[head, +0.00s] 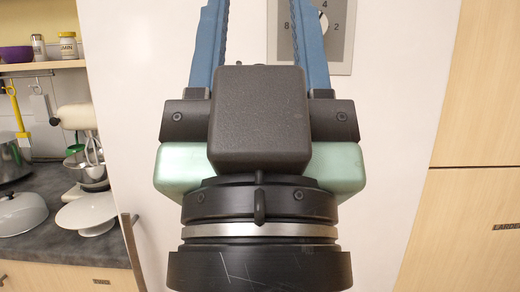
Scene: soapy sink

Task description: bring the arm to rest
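My gripper (259,12) fills the middle of the head view, close to the camera, pointing up. The fingertips run out of the top edge. Nothing is seen held in the visible part of the gap. The black and pale green gripper body and black wrist show below the fingers. The rest of my arm is out of view.
A white upright panel (400,150) stands behind my gripper, with a dial plate (341,38) at the top. A wooden cabinet (480,90) is at right. At left, a dark counter (40,240) holds a white cake stand (85,212) and a stand mixer (76,117), below a shelf (40,66).

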